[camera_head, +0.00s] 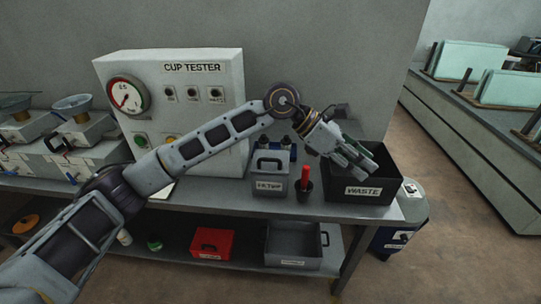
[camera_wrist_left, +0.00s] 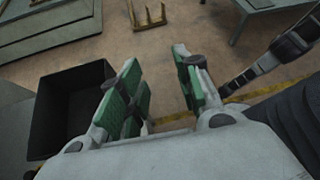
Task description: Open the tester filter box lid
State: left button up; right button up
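A small grey box (camera_head: 270,179) with a dark handle on its lid stands near the front of the bench, right of the cup tester. Its front label is hard to read, and its lid looks shut. My left gripper (camera_head: 352,160) is to the right of this box, over the black waste bin, touching neither as far as I can tell. In the left wrist view my left gripper (camera_wrist_left: 165,95) has its green-padded fingers apart with nothing between them. A grey and black jointed part at the right there may be my right arm; its fingers are not clear.
The white cup tester (camera_head: 215,122) stands behind my arm. The open black waste bin (camera_head: 360,191) is at the bench's right end and shows in the wrist view (camera_wrist_left: 42,125). The lower shelf holds a red box (camera_head: 212,243).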

pick_arm(q)
jog(key=w+a+r+t+y, duration=0.1)
jog(key=w+a+t+y, duration=0.1)
jog(key=w+a+y, duration=0.65)
jog(key=w+a+r+t+y, duration=0.2)
jog(key=w+a+y, duration=0.15)
jog(key=a, duration=0.95)
send_over(271, 160)
jog(key=s, duration=0.1)
notch_tip(271, 160, down, 8)
jog(key=f, duration=0.4)
jog(key=shift+w+a+h+p, duration=0.1)
jog(key=shift+w+h+p, duration=0.2)
jog(key=shift+p, duration=0.05)
jog(key=shift+w+f, duration=0.15)
jog(key=shift+f, duration=0.45)
jog(key=shift+w+f, duration=0.1)
jog(key=shift+f, duration=0.25)
pick_arm(e)
jog(key=shift+s+a+r, duration=0.1)
jog(key=shift+a+r, duration=0.1)
jog(key=shift+a, duration=0.2)
jog(key=shift+s+a+r, duration=0.1)
jog(key=shift+a+r, duration=0.05)
jog(key=shift+a, duration=0.25)
jog(key=shift+d, duration=0.15)
